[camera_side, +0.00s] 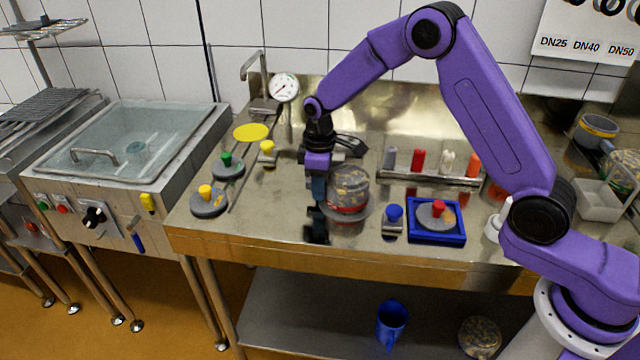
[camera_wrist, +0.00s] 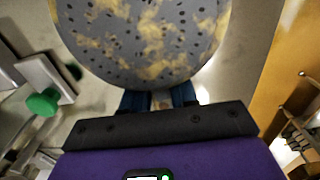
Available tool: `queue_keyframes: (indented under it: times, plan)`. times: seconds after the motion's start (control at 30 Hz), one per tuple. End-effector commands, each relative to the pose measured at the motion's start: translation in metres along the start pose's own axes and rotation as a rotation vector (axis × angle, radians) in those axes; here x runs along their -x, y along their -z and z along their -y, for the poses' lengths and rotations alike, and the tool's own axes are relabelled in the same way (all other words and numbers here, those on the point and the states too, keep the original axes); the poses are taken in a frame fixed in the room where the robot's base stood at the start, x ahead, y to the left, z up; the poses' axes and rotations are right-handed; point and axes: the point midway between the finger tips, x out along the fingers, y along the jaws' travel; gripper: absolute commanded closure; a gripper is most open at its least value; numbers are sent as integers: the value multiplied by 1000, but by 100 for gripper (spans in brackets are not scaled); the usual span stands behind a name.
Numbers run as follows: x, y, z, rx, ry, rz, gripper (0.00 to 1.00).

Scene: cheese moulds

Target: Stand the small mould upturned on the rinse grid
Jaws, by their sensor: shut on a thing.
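A grey, rounded mould with yellowish blotches (camera_side: 349,184) is beside my gripper (camera_side: 317,222) over the steel worktop, with a red band low on it. In the wrist view, its face with small dark holes and yellow patches (camera_wrist: 140,40) fills the top middle. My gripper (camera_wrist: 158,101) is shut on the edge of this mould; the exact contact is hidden. I cannot tell from its size alone whether it is the small mould. A dark slatted grid (camera_side: 48,104) lies at the far left, beyond the lidded vat; it may be the rinse grid.
The glass-lidded vat (camera_side: 135,140) stands left of the worktop (camera_side: 275,215). Yellow- and green-knobbed valves (camera_side: 228,166) stand left of my gripper. A blue tray (camera_side: 437,240) with a red-knobbed disc lies to the right. A pressure gauge (camera_side: 284,88) stands behind.

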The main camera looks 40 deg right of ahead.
Motion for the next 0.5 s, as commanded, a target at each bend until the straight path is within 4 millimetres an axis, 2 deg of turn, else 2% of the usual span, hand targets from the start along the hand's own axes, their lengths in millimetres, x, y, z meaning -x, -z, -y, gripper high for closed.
queue_keyframes:
  times: [0.17, 0.2, 0.27, 0.3, 0.5]
  plan:
    - [-3, 0, 0, -1, 0, 0, 100]
    - [-3, 0, 0, -1, 0, 0, 69]
    - [-3, 0, 0, -1, 0, 0, 50]
    - [-3, 0, 0, -1, 0, 0, 47]
    - [-3, 0, 0, -1, 0, 0, 47]
